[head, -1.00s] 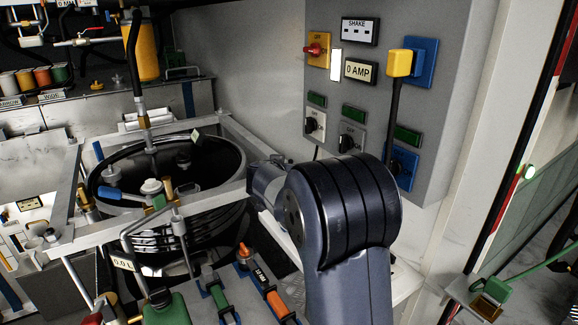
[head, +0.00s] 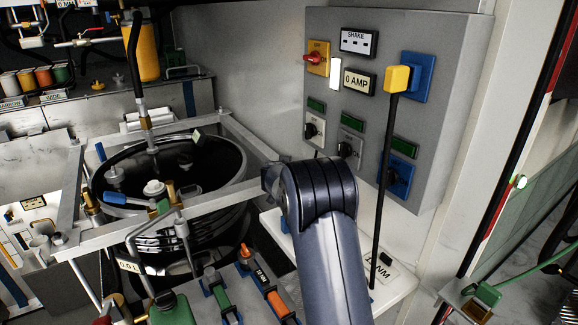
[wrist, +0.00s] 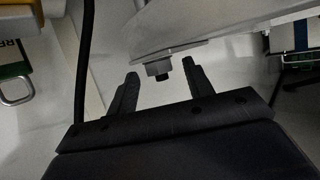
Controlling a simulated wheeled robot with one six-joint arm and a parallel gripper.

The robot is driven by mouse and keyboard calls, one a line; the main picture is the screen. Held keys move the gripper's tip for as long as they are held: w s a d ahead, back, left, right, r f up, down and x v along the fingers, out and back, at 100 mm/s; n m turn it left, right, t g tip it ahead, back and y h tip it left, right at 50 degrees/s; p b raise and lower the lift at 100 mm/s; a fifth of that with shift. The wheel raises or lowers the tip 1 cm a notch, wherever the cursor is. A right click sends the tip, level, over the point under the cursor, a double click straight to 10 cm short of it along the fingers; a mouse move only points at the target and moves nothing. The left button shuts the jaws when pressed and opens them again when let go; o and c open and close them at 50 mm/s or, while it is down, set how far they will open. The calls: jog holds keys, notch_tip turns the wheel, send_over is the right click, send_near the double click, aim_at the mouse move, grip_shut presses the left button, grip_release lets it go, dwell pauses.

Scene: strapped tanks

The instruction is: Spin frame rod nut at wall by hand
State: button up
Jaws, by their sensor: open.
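In the wrist view my gripper (wrist: 159,70) is open, with one dark finger on each side of a small grey nut (wrist: 157,68). The nut sits under the end of a pale metal frame bar (wrist: 205,38), with a dark rod end (wrist: 161,77) poking out below it. The fingertips are about level with the nut, with gaps on both sides and no clear contact. In the head view the grey frame (head: 237,135) surrounds a black tank (head: 215,165). Its wall-side corner is by my arm, which hides my fingers and the nut there.
A grey control panel (head: 455,60) with switches hangs on the wall right of my arm. A black cable (head: 382,190) hangs from its yellow plug (head: 397,79); a dark cable (wrist: 83,60) also runs left of my gripper. Coloured tools (head: 268,290) lie in front of the tank.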

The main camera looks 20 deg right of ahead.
jog(key=c, duration=1)
jog(key=n+y, duration=0.1)
jog(key=y, duration=0.1)
jog(key=d+n+t+y+b, duration=0.1)
jog(key=n, duration=0.1)
jog(key=shift+s+r+y, duration=0.1)
jog(key=shift+s+y, duration=0.1)
jog(key=shift+y, duration=0.2)
jog(key=shift+o, duration=0.2)
jog(key=shift+n+t+y+p, duration=0.3)
jog(key=shift+n+p, duration=0.2)
jog(key=shift+n+y+p, duration=0.3)
jog(key=shift+y+p, duration=0.1)
jog(key=shift+y, duration=0.1)
jog(key=shift+c, duration=0.2)
jog(key=shift+f, duration=0.2)
jog(key=o, duration=1)
